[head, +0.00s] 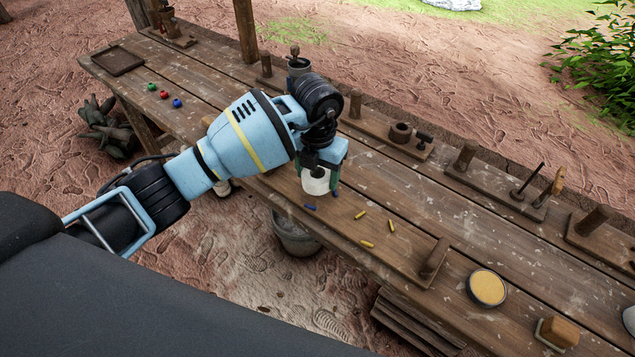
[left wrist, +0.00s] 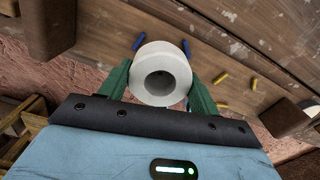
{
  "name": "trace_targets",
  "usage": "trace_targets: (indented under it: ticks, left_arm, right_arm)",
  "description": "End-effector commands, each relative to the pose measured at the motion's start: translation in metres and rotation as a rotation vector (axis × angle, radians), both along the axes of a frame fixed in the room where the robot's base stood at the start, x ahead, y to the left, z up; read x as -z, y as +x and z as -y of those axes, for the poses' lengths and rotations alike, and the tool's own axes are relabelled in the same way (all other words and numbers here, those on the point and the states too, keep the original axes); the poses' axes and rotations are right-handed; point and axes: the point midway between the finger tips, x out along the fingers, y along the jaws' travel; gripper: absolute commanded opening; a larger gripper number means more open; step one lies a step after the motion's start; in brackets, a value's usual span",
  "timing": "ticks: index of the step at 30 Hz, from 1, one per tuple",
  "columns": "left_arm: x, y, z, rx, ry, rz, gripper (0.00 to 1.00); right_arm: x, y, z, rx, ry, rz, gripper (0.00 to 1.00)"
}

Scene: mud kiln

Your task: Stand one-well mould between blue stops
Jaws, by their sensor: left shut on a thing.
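The one-well mould (head: 315,183) is a short white cylinder with one round dark well, seen from above in the left wrist view (left wrist: 160,74). My left gripper (head: 322,176) is shut on it, with green fingers on both its sides. One blue stop (head: 309,207) lies on the bench just in front of the mould in the head view, and the other blue stop (head: 336,194) shows partly beside the finger. In the left wrist view both stops, one at left (left wrist: 138,41) and one at right (left wrist: 187,49), lie beyond the mould. I cannot tell whether the mould touches the bench.
Three yellow stops (head: 367,244) lie on the bench right of the mould. A wooden block with a peg (head: 434,258) and a bowl of yellow powder (head: 487,288) stand farther right. A grey bucket (head: 296,236) is below the bench edge. Tool boards line the back.

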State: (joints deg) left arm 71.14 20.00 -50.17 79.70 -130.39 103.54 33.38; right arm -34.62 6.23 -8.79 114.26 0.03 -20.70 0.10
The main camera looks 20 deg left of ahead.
Motion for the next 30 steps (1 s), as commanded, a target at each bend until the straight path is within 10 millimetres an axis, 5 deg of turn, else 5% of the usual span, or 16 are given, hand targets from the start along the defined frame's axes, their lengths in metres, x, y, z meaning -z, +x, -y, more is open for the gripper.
trace_targets:
  ticks: [6, 26, 27, 30]
  left_arm:
    - [0.032, -0.002, 0.001, 0.002, 0.0, -0.004, 0.33]
    - [0.045, -0.003, 0.001, 0.002, 0.001, -0.005, 0.33]
    - [0.046, -0.003, 0.001, 0.002, 0.001, -0.006, 0.65]
    - [0.047, -0.004, 0.0, 0.001, 0.002, -0.009, 0.78]
  right_arm:
    - [0.0, 0.0, 0.0, 0.0, 0.0, 0.0, 0.36]
    - [0.005, -0.004, 0.001, -0.004, -0.003, -0.01, 0.36]
    - [0.005, -0.004, 0.001, -0.004, -0.004, -0.01, 0.36]
    - [0.005, -0.004, 0.001, -0.004, -0.004, -0.01, 0.36]
